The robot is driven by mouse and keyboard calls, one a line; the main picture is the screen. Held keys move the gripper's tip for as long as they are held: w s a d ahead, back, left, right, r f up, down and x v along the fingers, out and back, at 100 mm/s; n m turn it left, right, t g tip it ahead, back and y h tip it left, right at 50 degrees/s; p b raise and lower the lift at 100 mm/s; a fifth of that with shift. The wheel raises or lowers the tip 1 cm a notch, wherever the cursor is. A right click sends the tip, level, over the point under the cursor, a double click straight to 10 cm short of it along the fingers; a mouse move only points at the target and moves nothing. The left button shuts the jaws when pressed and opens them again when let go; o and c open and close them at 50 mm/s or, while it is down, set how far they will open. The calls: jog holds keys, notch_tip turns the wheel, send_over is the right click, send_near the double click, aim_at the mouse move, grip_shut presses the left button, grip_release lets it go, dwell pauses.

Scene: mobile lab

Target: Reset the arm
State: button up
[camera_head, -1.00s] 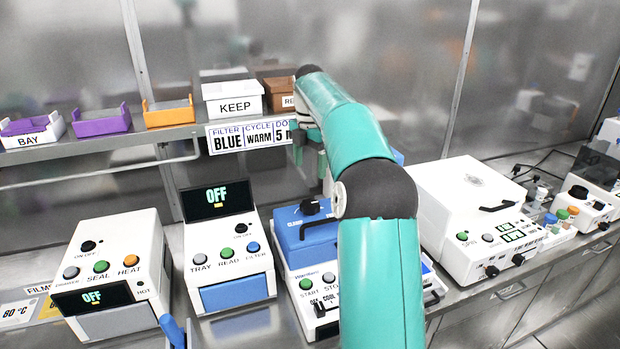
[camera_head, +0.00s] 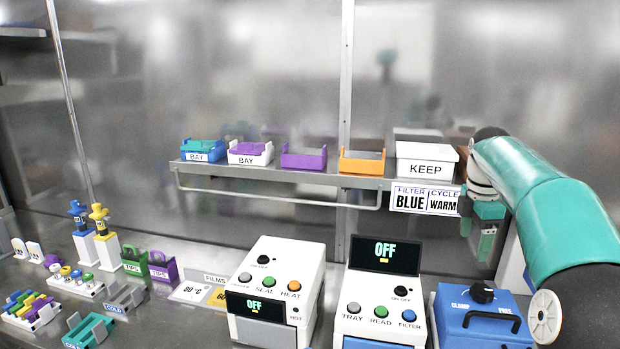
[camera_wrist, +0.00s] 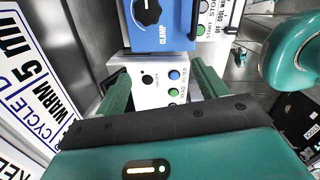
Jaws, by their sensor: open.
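My gripper (camera_head: 487,240) hangs at the right of the head view, in front of the wall and just right of the BLUE and WARM sign (camera_head: 426,199). My teal arm reaches in from the right edge. In the wrist view my gripper (camera_wrist: 155,85) shows two green fingers set wide apart with nothing between them. Beyond the fingers lie the white reader (camera_wrist: 160,92) with its coloured buttons and the blue clamp device (camera_wrist: 160,25). The gripper touches nothing that I can see.
A shelf (camera_head: 280,178) holds several small trays and a white KEEP box (camera_head: 426,162). Below stand the white sealer (camera_head: 279,290), the reader (camera_head: 382,292) and the blue clamp device (camera_head: 482,318). Pipettes (camera_head: 101,235) and tube racks stand at the left.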

jog(key=s+a+r+m+t, duration=0.2)
jog(key=s+a+m, duration=0.5)
jog(key=s+a, duration=0.6)
jog(key=s+a+f+m+t, duration=0.1)
jog(key=s+a+f+m, duration=0.3)
jog(key=s, duration=0.4)
jog(key=s+a+f+m+t, duration=0.2)
jog(key=s+a+f+m, duration=0.2)
jog(key=s+f+m, duration=0.2)
jog(key=shift+s+a+f+y, duration=0.2)
jog(key=shift+s+a+y, duration=0.15)
jog(key=shift+s, duration=0.6)
